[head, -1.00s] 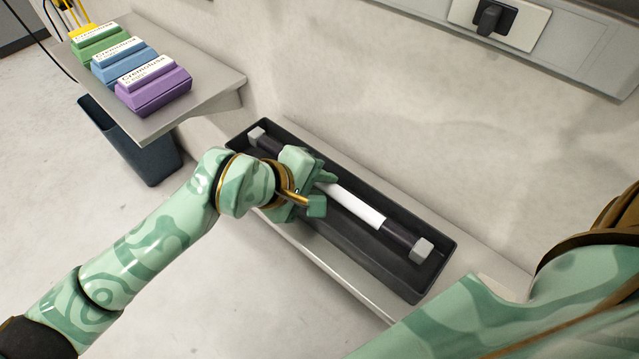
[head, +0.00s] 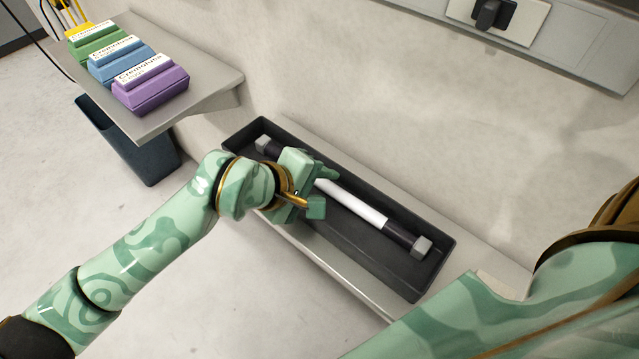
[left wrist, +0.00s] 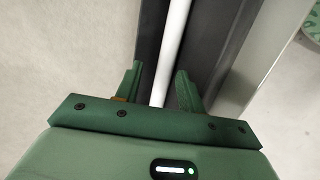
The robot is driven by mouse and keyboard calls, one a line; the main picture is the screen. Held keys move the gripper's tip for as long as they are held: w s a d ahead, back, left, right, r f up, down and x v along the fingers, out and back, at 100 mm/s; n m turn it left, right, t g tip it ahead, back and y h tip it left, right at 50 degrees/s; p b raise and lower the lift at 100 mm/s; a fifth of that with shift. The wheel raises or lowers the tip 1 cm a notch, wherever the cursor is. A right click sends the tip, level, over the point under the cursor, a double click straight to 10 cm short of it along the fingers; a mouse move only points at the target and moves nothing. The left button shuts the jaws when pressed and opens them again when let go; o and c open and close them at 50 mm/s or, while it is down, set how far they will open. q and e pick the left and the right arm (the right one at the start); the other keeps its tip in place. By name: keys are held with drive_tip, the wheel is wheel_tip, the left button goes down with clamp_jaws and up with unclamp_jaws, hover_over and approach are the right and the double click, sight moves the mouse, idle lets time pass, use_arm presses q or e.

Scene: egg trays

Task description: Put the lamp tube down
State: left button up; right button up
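The lamp tube (head: 350,202) is white in the middle, with dark sections and grey end caps. It lies lengthwise in a long dark tray (head: 420,284). My left gripper (head: 321,191) is over the tray at the tube's middle and hides part of it. In the left wrist view, the tube (left wrist: 174,42) passes between the two fingers of my left gripper (left wrist: 158,70), with gaps on both sides. The gripper is open. My right arm shows at the lower right, but its gripper is out of view.
A grey shelf (head: 213,92) at the upper left holds purple (head: 152,92), blue, green and yellow boxes. A dark bin (head: 140,155) stands below it. The wall is close behind the tray. A switch (head: 490,14) is on the wall above.

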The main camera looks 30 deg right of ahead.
use_arm(q)
drive_tip(key=shift+r, duration=0.1)
drive_tip(key=p+v, duration=0.3)
drive_tip(key=v, duration=0.9)
drive_tip(key=shift+r, duration=0.4)
use_arm(e)
drive_tip(key=r, duration=0.1)
drive_tip(key=w+r, duration=0.1)
drive_tip(key=r, duration=0.1)
drive_tip(key=shift+w+r, duration=0.15)
